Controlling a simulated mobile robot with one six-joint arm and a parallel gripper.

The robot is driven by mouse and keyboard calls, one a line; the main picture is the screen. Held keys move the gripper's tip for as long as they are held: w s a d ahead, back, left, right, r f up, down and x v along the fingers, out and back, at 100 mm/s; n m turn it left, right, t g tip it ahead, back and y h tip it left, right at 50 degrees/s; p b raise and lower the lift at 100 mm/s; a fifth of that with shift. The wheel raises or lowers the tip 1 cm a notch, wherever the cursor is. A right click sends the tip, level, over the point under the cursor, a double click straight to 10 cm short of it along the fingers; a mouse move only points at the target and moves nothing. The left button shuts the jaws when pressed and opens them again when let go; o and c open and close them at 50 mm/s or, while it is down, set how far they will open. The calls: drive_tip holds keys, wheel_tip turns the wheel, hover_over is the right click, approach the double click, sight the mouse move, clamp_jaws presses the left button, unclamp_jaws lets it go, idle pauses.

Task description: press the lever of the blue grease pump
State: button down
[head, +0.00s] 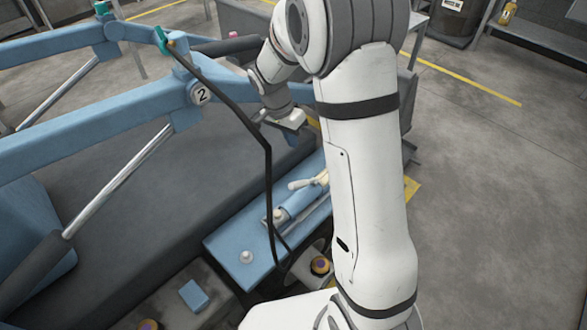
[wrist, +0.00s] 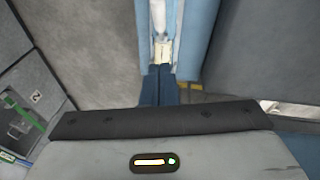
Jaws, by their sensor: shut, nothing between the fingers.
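The blue grease pump (head: 297,203) lies on a light blue plate (head: 228,243) in the lower middle of the head view. A cream-coloured handle, apparently its lever (head: 303,184), sticks out at its upper end; my arm hides part of that area on the right. My gripper (head: 292,119) is above and beyond the lever in the head view, apart from it. In the wrist view the dark blue fingers (wrist: 158,86) are together and empty. I cannot make out the pump or lever surely in the wrist view.
A black hose (head: 268,180) hangs from the blue frame beam (head: 100,125) down past the pump's left side. The numbered beam is left of my gripper. A white knob (head: 246,257) stands on the plate. Grey floor (head: 480,180) to the right is clear.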

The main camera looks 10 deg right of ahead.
hover_over(301, 181)
drive_tip(key=w, duration=0.1)
drive_tip(key=a+f+x, duration=0.1)
drive_tip(key=a+x, duration=0.1)
drive_tip(key=x, duration=0.8)
drive_tip(key=shift+s+a+f, duration=0.5)
drive_tip(key=shift+a+f, duration=0.15)
drive_tip(key=shift+a, duration=0.2)
drive_tip(key=shift+s+a+f, duration=0.2)
drive_tip(key=shift+s+f, duration=0.05)
drive_tip(key=shift+f, duration=0.2)
